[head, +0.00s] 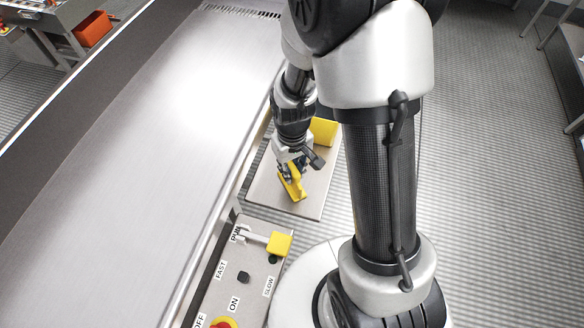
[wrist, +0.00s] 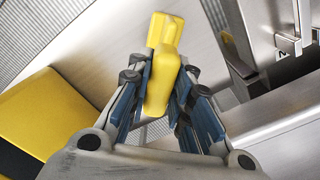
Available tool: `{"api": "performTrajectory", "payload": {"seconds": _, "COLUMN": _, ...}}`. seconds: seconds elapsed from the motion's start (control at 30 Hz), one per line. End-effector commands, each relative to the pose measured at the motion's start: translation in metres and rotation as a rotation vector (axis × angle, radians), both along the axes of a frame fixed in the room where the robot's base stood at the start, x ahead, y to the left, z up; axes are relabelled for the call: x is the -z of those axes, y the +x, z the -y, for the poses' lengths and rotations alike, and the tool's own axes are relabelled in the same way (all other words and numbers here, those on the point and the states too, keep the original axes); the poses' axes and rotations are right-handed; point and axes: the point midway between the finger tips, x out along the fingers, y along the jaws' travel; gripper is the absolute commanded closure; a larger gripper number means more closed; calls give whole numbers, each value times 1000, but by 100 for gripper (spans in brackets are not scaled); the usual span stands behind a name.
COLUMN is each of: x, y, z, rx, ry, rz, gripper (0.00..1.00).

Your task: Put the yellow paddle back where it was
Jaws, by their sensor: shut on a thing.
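The yellow paddle (head: 297,188) is in my gripper (head: 287,171) over the small metal shelf in the head view. In the wrist view the paddle (wrist: 163,60) stands between the blue-padded fingers of my gripper (wrist: 162,90), which are shut on it. The paddle's far end reaches past the fingertips. Whether its lower end touches the shelf I cannot tell. The metal shelf (head: 262,187) is beside the long steel surface. A second yellow, block-like thing (head: 324,131) is at the shelf's far end, partly behind my arm. A yellow thing (wrist: 45,108) also shows at left in the wrist view.
A control panel (head: 222,290) in front of the shelf has a lever with a yellow handle (head: 279,243), a black knob (head: 244,277) and a red-and-yellow button (head: 223,323). A long steel surface (head: 130,140) runs along the left. Ribbed floor (head: 480,200) lies open at right.

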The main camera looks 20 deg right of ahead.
Motion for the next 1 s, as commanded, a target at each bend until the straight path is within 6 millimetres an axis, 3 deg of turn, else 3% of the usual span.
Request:
{"api": "performTrajectory", "payload": {"seconds": 0.03, "x": 3, "y": 0, "z": 0, "rx": 0, "ry": 0, "rz": 0, "gripper": 100}}
{"api": "performTrajectory", "payload": {"seconds": 0.07, "x": 3, "y": 0, "z": 0, "rx": 0, "ry": 0, "rz": 0, "gripper": 80}}
{"api": "performTrajectory", "payload": {"seconds": 0.37, "x": 2, "y": 0, "z": 0, "rx": 0, "ry": 0, "rz": 0, "gripper": 60}}
{"api": "performTrajectory", "payload": {"seconds": 0.77, "x": -6, "y": 0, "z": 0, "rx": 0, "ry": 0, "rz": 1, "gripper": 60}}
{"api": "performTrajectory", "payload": {"seconds": 1.0, "x": -53, "y": 1, "z": 0, "rx": 0, "ry": 0, "rz": 6, "gripper": 60}}
